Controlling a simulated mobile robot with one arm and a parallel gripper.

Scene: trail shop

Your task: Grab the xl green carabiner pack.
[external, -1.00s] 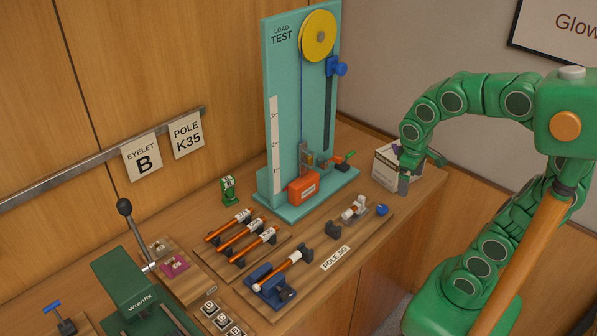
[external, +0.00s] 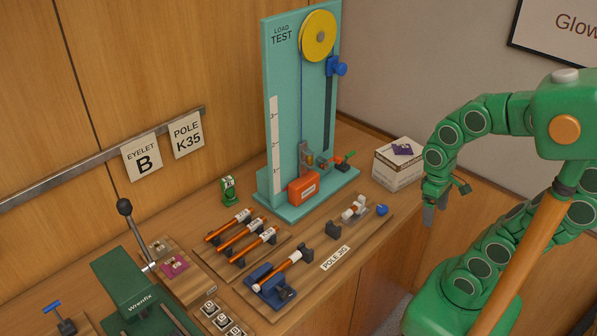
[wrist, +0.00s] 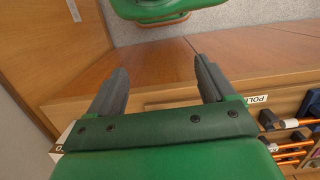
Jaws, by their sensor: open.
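A small green pack (external: 230,190) with a white label stands upright on the wooden counter, left of the teal load-test stand. The lettering on its label is too small to read surely. My gripper (external: 429,212) is on the right, in the air beyond the counter's front edge and far from the green pack. In the wrist view my gripper (wrist: 163,78) is open, with nothing between its two grey fingers. The green pack cannot be made out in the wrist view.
The tall load-test stand (external: 283,120) is between the green pack and my gripper. A white box (external: 398,172) bears a purple piece (external: 402,149). Orange pole sections (external: 240,236) lie in front of the green pack. A green press (external: 138,285) stands at the left.

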